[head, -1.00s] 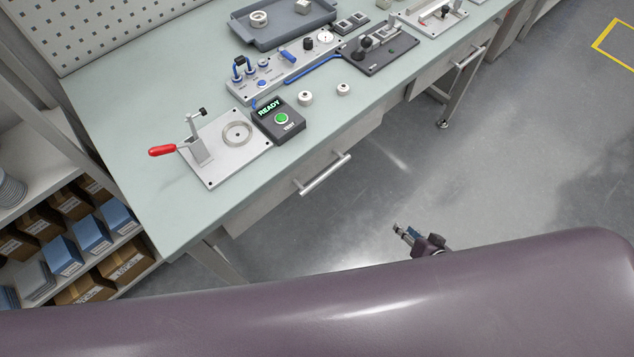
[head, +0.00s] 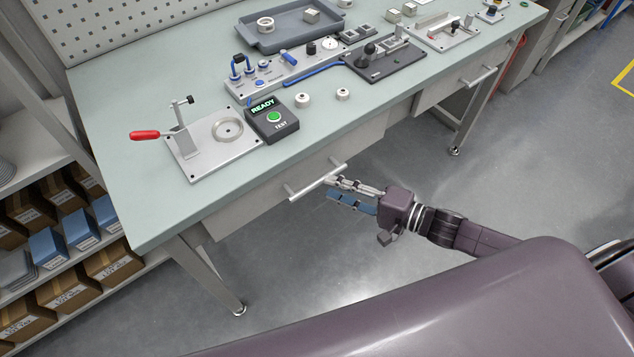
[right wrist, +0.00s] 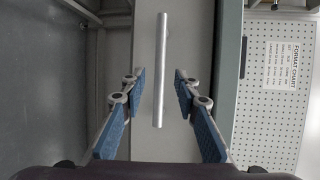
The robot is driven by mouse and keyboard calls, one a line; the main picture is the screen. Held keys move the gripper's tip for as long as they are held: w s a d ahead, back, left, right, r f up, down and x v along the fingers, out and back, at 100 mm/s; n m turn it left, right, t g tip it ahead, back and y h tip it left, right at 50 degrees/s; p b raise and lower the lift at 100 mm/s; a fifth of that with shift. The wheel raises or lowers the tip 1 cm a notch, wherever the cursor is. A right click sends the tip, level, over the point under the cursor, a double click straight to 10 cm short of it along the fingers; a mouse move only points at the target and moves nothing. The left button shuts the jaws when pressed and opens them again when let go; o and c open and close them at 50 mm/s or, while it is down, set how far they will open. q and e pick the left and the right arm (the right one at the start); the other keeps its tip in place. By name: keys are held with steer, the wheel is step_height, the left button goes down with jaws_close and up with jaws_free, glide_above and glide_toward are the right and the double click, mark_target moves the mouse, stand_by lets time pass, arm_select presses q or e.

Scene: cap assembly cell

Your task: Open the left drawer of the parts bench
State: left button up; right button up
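The left drawer (head: 270,204) of the parts bench is shut under the bench top. Its bar handle (head: 316,181) sits on the grey front, and the handle also shows in the right wrist view (right wrist: 161,70). My right gripper (head: 331,189) is open just in front of the handle's right end. In the right wrist view the blue-padded fingers of this gripper (right wrist: 159,84) stand either side of the handle's lower part, apart from it. I cannot tell from this view how deep the bar lies between them. My left gripper is not in view.
A right drawer (head: 455,85) is shut. Shelves with boxes (head: 70,290) stand at the left. The floor before the bench is clear.

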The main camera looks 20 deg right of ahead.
mark_target(318, 181)
steer(key=shift+x, duration=2.65)
steer(key=shift+c, duration=0.6)
jaws_close()
